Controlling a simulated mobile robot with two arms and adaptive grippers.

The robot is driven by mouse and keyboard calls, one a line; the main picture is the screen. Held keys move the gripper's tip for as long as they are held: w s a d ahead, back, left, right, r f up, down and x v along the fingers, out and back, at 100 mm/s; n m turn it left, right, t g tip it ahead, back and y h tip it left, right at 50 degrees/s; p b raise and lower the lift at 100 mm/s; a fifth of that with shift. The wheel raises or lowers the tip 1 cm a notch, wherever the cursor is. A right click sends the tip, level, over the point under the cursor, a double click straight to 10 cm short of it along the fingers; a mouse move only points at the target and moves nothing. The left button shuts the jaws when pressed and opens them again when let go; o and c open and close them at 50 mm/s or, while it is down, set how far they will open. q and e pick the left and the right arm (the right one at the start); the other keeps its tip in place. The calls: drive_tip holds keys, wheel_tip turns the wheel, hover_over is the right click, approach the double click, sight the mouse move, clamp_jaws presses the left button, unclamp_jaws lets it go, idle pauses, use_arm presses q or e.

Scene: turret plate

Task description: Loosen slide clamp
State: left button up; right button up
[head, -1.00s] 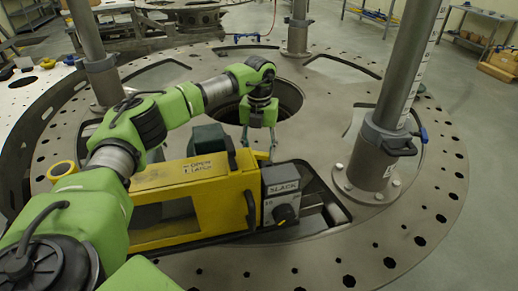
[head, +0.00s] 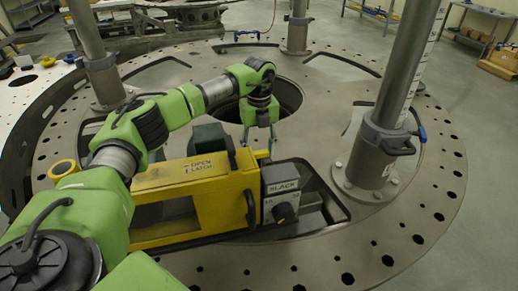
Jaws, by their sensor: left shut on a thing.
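A yellow frame unit (head: 190,180), marked OPEN and LATCH, stands on the round grey plate. A grey box (head: 280,187) marked SLACK, with a black knob (head: 284,213), is at its right end. My left gripper (head: 271,143) reaches over from the left and points down just behind the SLACK box. It is shut on a small part at the back of the yellow unit; the fingertips and this part are mostly hidden. A grey clamp collar (head: 386,137) with a handle sits around the right column. I cannot tell which part is the slide clamp. My right gripper is out of view.
The round plate (head: 400,235) has a rim of holes and a large central opening behind my gripper. Upright columns (head: 412,60) stand at right, left (head: 88,35) and back (head: 298,25). A yellow ring (head: 63,170) lies at left. The plate's front right is clear.

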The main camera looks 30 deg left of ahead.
use_arm(q)
drive_tip(key=shift+w+a+r, duration=0.1)
drive_tip(key=o, duration=1.1)
wheel_tip(320, 180, up, 12)
drive_tip(key=shift+f, duration=0.1)
